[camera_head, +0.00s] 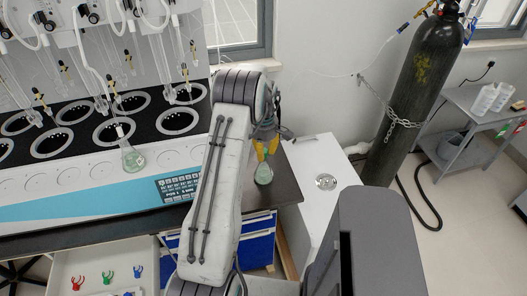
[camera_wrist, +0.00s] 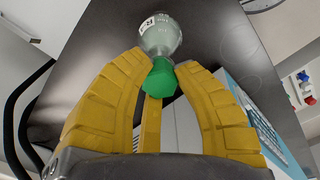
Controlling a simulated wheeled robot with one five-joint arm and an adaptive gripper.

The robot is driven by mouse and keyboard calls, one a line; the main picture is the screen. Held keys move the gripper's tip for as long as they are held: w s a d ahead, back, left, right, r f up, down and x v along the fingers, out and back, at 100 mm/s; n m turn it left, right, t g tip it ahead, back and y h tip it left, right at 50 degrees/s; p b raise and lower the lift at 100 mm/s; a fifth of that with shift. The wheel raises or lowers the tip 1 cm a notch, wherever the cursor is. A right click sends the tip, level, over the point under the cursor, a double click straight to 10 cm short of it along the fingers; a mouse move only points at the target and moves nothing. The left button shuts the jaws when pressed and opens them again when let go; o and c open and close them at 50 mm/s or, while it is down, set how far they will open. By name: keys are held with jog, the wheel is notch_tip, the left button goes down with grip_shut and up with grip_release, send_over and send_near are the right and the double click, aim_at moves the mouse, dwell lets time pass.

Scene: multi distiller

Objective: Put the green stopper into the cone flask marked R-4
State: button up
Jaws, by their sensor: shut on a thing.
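My gripper (camera_wrist: 160,85), with yellow fingers, is shut on the green stopper (camera_wrist: 161,78). A cone flask (camera_wrist: 162,38) with pale green contents lies just beyond the stopper in the wrist view. Its label begins with "R"; the rest is not readable. The stopper overlaps the flask's neck in the picture, and I cannot tell whether it is inside the mouth. In the head view my gripper (camera_head: 267,149) is directly above the flask (camera_head: 263,175), which stands on the dark bench top (camera_head: 284,186). The stopper is not clearly seen there.
The distiller (camera_head: 100,180) stands left of my arm, with another flask (camera_head: 132,158) at its front. An open drawer (camera_head: 105,262) below holds red, green and blue pieces. A white cabinet (camera_head: 322,175) and a dark gas cylinder (camera_head: 415,95) stand to the right.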

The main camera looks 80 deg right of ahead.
jog(key=shift+f, duration=0.2)
dwell(0.3)
jog(key=o, duration=0.8)
notch_tip(320, 180, up, 12)
dwell(0.4)
dwell(0.7)
